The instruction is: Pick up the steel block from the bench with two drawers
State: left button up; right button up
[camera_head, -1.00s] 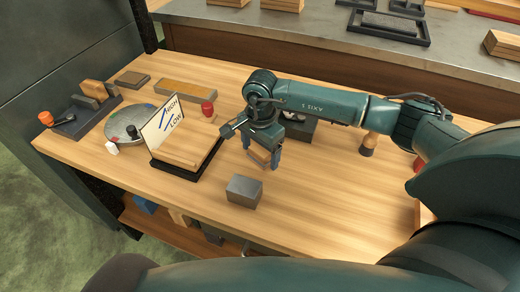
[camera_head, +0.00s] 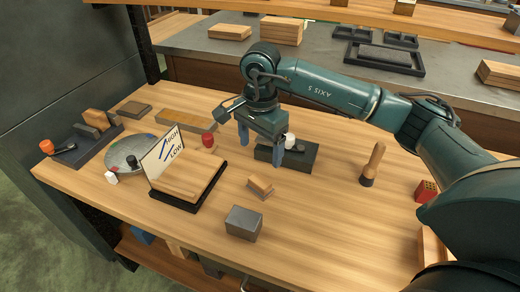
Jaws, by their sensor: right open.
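The steel block (camera_head: 243,223) is a grey box on the wooden bench (camera_head: 310,235), near its front edge. It stands free, with a small wooden block (camera_head: 260,187) behind it. My right gripper (camera_head: 259,152) hangs above the bench behind both blocks, fingers pointing down. It is open and nothing shows between its fingers. It is apart from the steel block. My left gripper is not in view. The drawers are not clearly visible.
A black tray with a wooden block (camera_head: 190,178) and a high/low sign (camera_head: 163,154) stand left of the steel block. A dark stand (camera_head: 298,156) is beside the gripper. A brush (camera_head: 373,164) stands at right. The bench right of the steel block is clear.

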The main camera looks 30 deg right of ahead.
aim_at(246, 224)
jog(key=k, duration=1)
